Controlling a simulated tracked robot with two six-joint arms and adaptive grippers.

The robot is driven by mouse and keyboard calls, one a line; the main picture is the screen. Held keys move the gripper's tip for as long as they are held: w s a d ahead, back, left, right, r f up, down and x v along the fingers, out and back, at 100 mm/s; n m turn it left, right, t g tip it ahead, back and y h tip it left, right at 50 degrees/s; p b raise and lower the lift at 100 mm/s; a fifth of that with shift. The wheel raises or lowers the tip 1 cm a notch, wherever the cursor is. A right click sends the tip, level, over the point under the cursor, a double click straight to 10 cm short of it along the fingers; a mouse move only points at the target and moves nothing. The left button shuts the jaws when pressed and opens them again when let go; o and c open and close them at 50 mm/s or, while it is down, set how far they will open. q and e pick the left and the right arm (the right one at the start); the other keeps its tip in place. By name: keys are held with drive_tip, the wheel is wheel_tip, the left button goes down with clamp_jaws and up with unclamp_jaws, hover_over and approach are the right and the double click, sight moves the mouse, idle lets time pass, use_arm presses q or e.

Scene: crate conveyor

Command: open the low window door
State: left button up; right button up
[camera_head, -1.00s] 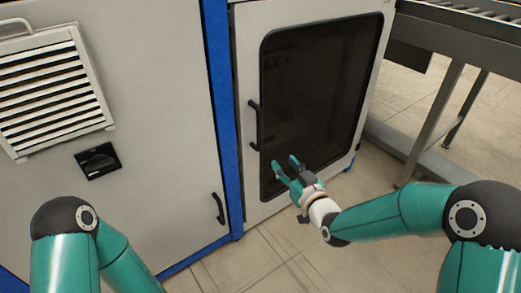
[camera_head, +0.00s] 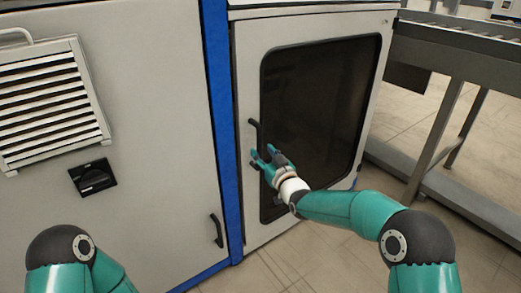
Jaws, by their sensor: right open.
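The low window door (camera_head: 248,185) is a pale panel with a large dark window (camera_head: 320,100). It looks shut in its frame beside a blue post. Its black bar handle (camera_head: 254,133) is upright near the door's left edge. My right gripper (camera_head: 262,158) is open, its teal fingers just below and in front of the handle. Its fingertips overlap the handle's lower end in the picture. I cannot tell whether they touch it. My left gripper is out of the picture; only my left arm shows at the lower left.
A blue post (camera_head: 222,130) divides the two. A grey conveyor frame (camera_head: 440,130) stands at the right. The tiled floor in front is open.

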sight(260, 149)
drive_tip(key=shift+x, duration=1.8)
clamp_jaws()
